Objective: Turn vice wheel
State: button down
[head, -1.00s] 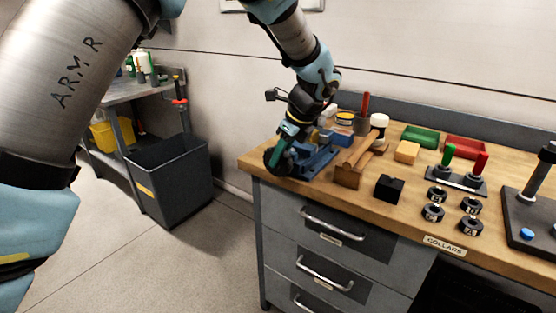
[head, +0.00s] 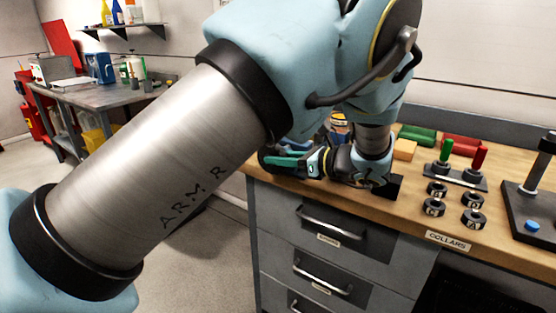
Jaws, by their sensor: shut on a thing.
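The black vice wheel (head: 266,160) is at the left front corner of the wooden workbench, in the head view. My gripper (head: 280,159), with teal fingers, comes in from the right and is shut on the wheel's rim. It lies roughly level, low over the bench edge. My arm hides most of the blue vice behind it, and the exact grip on the rim is small in the picture.
A black block (head: 388,187) sits close beside my wrist. Drawer handles (head: 331,221) stick out below the bench edge.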

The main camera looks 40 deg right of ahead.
jog(key=shift+s+f+t+y+b, duration=0.15)
jog(key=shift+t+y+b, duration=0.1)
jog(key=shift+t, duration=0.55)
jog(key=shift+w+f+t+y+b, duration=0.1)
jog(key=shift+f+t+y+b, duration=0.1)
jog(key=shift+t, duration=0.6)
jog(key=c, duration=0.9)
grip_release()
jog(key=b+v, duration=0.2)
jog(key=v, duration=0.9)
jog(key=shift+f+b, duration=0.15)
jog(key=shift+b, duration=0.25)
